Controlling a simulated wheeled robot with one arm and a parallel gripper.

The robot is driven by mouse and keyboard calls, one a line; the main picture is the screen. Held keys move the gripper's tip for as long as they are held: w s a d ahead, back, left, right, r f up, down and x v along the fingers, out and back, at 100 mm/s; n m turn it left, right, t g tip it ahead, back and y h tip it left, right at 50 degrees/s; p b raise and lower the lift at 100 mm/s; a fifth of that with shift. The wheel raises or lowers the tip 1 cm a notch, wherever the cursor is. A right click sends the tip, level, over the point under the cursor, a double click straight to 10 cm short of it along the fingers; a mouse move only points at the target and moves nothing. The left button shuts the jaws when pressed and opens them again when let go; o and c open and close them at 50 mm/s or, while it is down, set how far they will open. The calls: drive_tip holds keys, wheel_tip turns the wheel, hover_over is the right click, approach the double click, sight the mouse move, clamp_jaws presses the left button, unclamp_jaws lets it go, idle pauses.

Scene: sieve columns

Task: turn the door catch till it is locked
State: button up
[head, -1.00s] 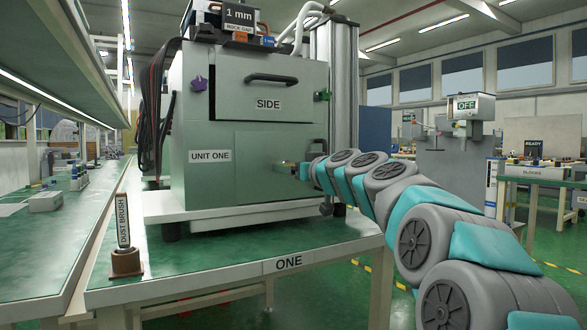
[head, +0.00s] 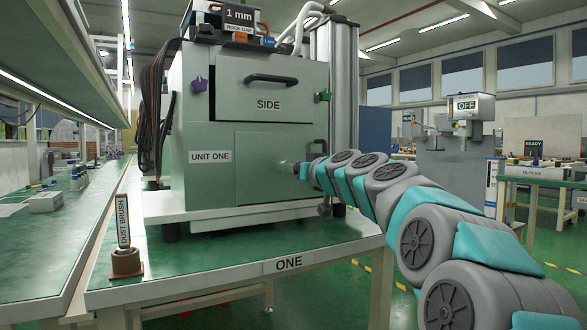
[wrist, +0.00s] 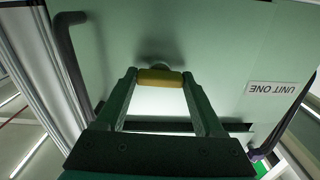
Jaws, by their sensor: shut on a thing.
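The unit's green-grey front (head: 212,185) carries a lower door panel (head: 262,182), and the door catch is on it. In the wrist view the catch (wrist: 160,77) is a short yellow bar in front of a round dark base on the panel. My gripper (wrist: 160,82) is shut on the bar, one finger at each end. In the head view my gripper (head: 299,170) reaches the panel's right part from the right, and the fingers hide most of the catch. Whether the catch is locked cannot be told.
Above are a SIDE drawer with a dark handle (head: 271,78), a purple knob (head: 200,84) and a green knob (head: 324,96). A dust brush (head: 124,235) stands at the table's front left corner. The table front (head: 230,275) is clear.

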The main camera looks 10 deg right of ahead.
drive_tip(key=shift+m+p, duration=5.05)
drive_tip(key=shift+m, duration=3.55)
drive_tip(key=o, duration=1.4)
